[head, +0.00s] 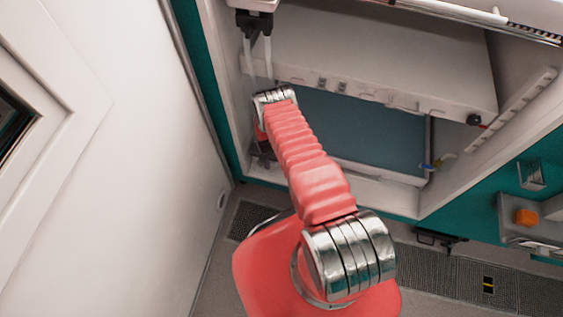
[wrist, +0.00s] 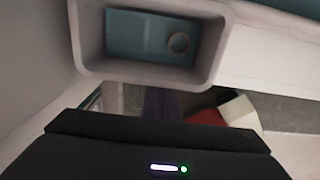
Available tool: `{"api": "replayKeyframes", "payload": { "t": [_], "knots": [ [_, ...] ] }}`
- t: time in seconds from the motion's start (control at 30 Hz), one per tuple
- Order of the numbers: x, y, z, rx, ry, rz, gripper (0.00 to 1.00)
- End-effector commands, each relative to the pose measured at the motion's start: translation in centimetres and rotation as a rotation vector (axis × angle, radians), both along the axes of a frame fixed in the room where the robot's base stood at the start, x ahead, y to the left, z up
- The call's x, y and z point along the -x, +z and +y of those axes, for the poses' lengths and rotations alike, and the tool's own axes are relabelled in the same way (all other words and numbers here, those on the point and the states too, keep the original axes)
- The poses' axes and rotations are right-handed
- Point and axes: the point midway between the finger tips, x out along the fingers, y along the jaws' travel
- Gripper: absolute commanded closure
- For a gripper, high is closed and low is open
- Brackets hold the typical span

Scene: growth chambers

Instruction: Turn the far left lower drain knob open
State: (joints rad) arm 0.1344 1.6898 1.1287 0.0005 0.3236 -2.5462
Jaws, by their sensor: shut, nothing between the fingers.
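My red arm reaches up and left into the open chamber. My gripper (head: 264,156) shows as a small dark shape at the chamber's lower left corner, partly behind the arm. In the wrist view its black body fills the bottom, and the dark fingers (wrist: 163,104) look shut and empty. I cannot make out the far left lower drain knob; the arm covers part of that corner. A blurred red patch (wrist: 206,118) and a white block (wrist: 240,112) lie right of the fingers in the wrist view; I cannot tell what they are.
A pale shelf (head: 400,55) spans the chamber above a blue-grey panel (head: 370,130). A blue fitting (head: 430,166) and a red-and-black knob (head: 474,119) sit at the right. A white wall (head: 140,150) stands close on the left. A pale rectangular frame (wrist: 88,45) is near the gripper.

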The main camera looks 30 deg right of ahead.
Motion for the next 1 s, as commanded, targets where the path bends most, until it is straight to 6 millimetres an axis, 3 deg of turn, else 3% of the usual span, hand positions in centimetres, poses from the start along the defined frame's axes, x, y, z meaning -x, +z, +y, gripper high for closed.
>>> {"api": "replayKeyframes", "payload": {
  "t": [0.8,1.0],
  "knots": [
    [4.9,7.4,-6.0,0.0,-0.002,0.0,1.0],
    [5.5,8.3,-6.7,0.0,0.001,0.0,1.0]
  ]
}}
